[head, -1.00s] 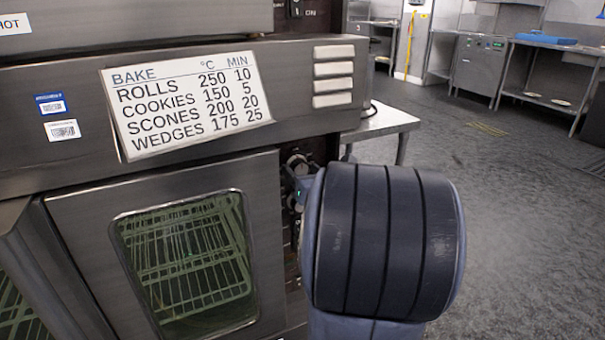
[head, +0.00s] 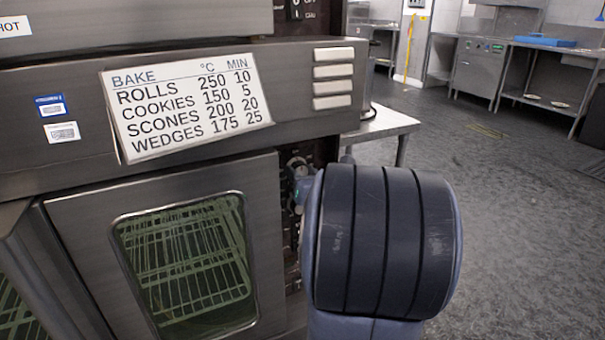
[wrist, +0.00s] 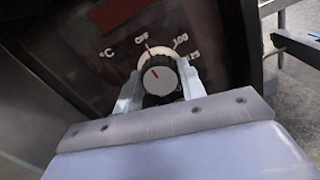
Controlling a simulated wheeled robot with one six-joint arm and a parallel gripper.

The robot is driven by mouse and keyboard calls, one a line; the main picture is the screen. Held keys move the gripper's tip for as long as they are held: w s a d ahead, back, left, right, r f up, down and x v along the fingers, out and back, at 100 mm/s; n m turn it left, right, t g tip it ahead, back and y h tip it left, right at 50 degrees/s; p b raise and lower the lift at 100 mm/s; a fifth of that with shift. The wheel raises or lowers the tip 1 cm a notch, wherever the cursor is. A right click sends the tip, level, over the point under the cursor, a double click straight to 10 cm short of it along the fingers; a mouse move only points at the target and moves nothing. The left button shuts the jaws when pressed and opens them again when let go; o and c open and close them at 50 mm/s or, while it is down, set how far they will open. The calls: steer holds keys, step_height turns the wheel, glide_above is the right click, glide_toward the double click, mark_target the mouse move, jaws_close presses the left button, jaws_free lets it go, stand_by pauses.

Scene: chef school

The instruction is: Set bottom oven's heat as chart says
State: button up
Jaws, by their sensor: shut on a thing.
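The chart (head: 188,105) on the oven front reads rolls 250 °C 10 min, cookies 150 and 5, scones 200 and 20, wedges 175 and 25. In the wrist view, my gripper (wrist: 160,80) is shut on a round heat knob (wrist: 161,77), one finger on each side. The knob has a pale face with a red line pointing up and slightly left, near the OFF mark (wrist: 142,42). A 100 mark (wrist: 180,40) is to the right of OFF, with another, blurred mark below it. In the head view my arm hides most of the control panel.
A dark red display (wrist: 112,14) sits above the knob. The bottom oven's glass door (head: 190,262) is closed, with racks inside. A steel table (head: 384,124) stands behind the oven at right. Open floor (head: 520,220) lies to the right.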

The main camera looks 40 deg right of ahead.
steer(key=shift+m, duration=0.3)
